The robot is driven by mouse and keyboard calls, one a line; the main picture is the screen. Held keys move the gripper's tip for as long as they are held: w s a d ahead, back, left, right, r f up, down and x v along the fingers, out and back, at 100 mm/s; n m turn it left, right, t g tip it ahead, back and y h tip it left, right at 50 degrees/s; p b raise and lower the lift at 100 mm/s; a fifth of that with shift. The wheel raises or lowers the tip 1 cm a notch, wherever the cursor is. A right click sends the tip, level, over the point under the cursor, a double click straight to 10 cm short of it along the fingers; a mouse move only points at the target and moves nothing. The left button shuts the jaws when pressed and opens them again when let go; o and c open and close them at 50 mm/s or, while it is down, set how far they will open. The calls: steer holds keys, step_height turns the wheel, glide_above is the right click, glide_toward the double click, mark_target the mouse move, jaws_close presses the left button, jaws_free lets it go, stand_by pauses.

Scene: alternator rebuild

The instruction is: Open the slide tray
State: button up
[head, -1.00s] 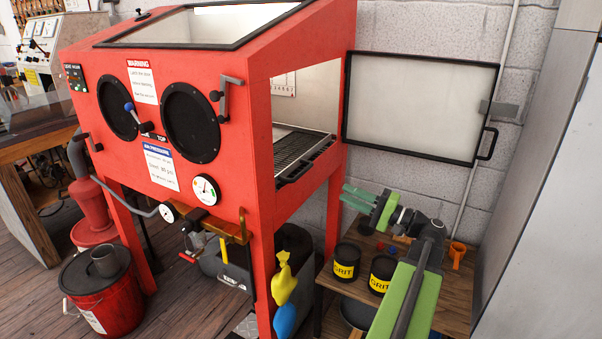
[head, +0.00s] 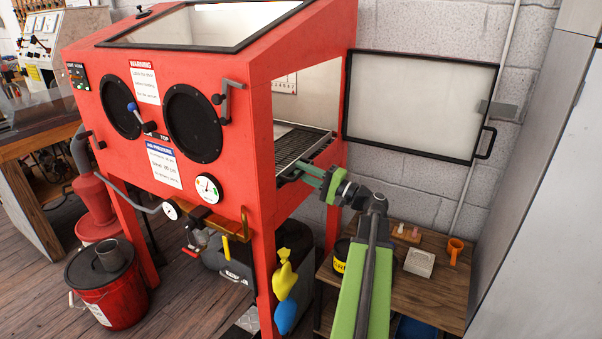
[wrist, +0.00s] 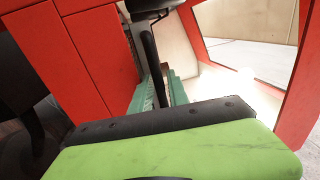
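The slide tray (head: 300,143) is a dark slatted grate inside the red blasting cabinet (head: 262,110), seen through the open side. Its black front handle is mostly hidden behind my gripper in the head view. My gripper (head: 306,168) has its green fingers reaching in at the tray's front edge. In the wrist view the green fingers (wrist: 163,92) stand apart, with a dark bar (wrist: 151,62), apparently the tray handle, running between them. A gap shows beside the bar, so the fingers look open around it. Contact with the bar cannot be told.
The cabinet's side door (head: 420,105) is swung open to the right against the block wall. Red cabinet posts stand close by.

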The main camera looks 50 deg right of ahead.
jaws_close()
stand_by(1.3)
